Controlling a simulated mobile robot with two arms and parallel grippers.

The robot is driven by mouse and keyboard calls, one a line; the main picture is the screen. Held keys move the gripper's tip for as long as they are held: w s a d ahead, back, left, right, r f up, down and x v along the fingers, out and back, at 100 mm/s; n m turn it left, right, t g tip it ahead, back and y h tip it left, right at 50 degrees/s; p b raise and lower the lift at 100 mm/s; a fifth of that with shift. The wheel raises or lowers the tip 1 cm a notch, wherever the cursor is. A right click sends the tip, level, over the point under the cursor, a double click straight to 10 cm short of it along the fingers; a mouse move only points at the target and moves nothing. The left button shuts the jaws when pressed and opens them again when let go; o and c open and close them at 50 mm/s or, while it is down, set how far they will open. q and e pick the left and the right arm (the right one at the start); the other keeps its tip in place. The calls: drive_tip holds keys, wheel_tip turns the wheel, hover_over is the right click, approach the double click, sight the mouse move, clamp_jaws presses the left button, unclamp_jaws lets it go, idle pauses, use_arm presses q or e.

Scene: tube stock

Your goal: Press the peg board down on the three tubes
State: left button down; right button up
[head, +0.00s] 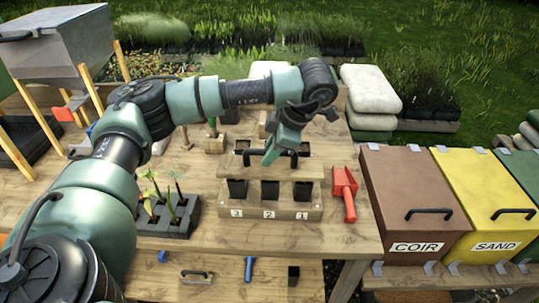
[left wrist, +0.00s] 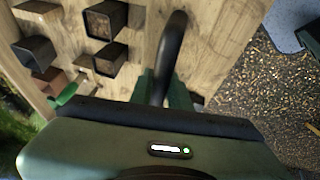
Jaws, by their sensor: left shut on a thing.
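My left gripper (head: 268,156) is shut on the black handle (head: 287,153) of the wooden peg board (head: 310,170). The handle (left wrist: 172,50) also shows between the fingers in the left wrist view. The board appears level, above the wooden stand (head: 254,214) with the labels 3, 2 and 1. Three dark tubes, tube 3 (head: 237,191), tube 2 (head: 270,191) and tube 1 (head: 303,192), stand in a row in the stand. The board hides their tops and its pegs, so I cannot tell whether it touches them. My right gripper is not in view.
A red scoop (head: 345,191) lies just right of the stand. A dark tray with seedlings (head: 172,219) is to the left. Square pots (left wrist: 104,19) stand behind the board. Brown COIR (head: 408,198) and yellow SAND (head: 485,190) bins stand right of the table. Bare tabletop lies in front.

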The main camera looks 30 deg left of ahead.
use_arm(q)
drive_tip(key=shift+r+p, duration=0.55)
drive_tip(key=shift+r, duration=0.65)
drive_tip(key=shift+r+p, duration=2.1)
drive_tip(key=shift+r, duration=0.4)
